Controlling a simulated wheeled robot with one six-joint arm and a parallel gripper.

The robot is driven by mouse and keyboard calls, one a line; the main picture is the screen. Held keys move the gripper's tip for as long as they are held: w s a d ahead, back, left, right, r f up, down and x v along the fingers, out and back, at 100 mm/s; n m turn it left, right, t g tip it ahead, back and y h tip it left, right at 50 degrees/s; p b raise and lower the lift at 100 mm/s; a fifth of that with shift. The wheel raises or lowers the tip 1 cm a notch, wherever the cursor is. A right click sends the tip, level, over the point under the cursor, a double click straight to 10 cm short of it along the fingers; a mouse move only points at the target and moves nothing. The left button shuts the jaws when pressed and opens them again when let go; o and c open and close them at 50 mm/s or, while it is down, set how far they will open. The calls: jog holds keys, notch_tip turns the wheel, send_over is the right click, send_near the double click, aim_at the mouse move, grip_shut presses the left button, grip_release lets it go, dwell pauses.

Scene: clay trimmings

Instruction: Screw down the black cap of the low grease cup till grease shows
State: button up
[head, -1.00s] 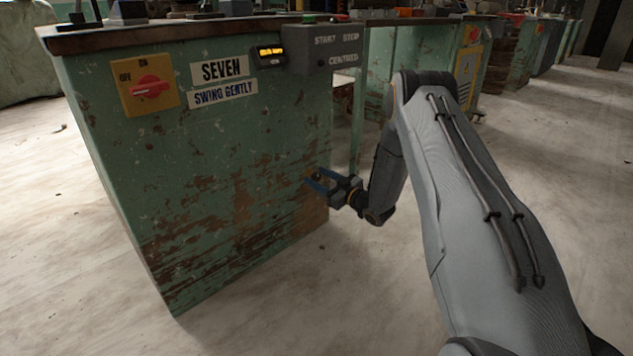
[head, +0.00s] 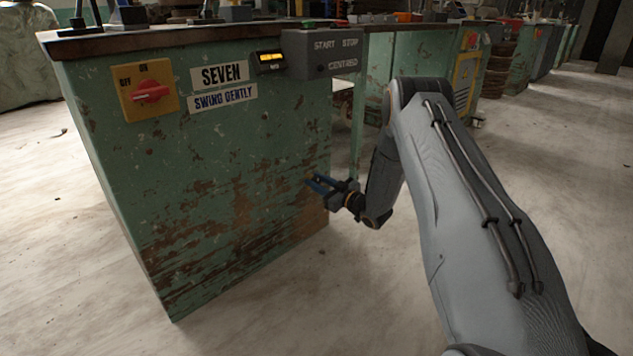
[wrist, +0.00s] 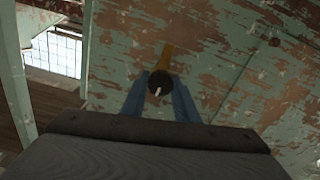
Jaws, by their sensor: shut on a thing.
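The black cap (wrist: 162,82) of the grease cup is in the middle of the wrist view, between the two blue fingers of my gripper (head: 313,182). The fingers are shut on its sides. A short white mark runs out from the cap's face toward its lower edge. Behind the cap a yellow-brass part (wrist: 166,56) shows against the worn green panel. I cannot make out any grease. In the head view my gripper meets the cabinet low, near its right edge; the cup is too small and covered to make out there.
The green cabinet (head: 200,160) carries a red rotary switch (head: 149,95), SEVEN and SWING GENTLY labels, a small lit display (head: 270,57) and a grey START/STOP box (head: 322,55). The floor around is clear.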

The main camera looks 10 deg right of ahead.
jog(key=m+p, duration=0.2)
jog(key=m, duration=0.1)
jog(key=shift+m, duration=0.3)
jog(key=m+p, duration=0.2)
jog(key=m, duration=0.3)
jog(key=shift+d, duration=0.15)
jog(key=m+p, duration=0.1)
jog(key=m, duration=0.4)
jog(key=shift+f, duration=0.15)
jog(key=shift+f+m+p, duration=0.1)
jog(key=shift+m+p, duration=0.35)
jog(key=shift+m, duration=1.85)
jog(key=o, duration=1.1)
jog(key=shift+c, duration=0.2)
jog(key=shift+d, duration=0.1)
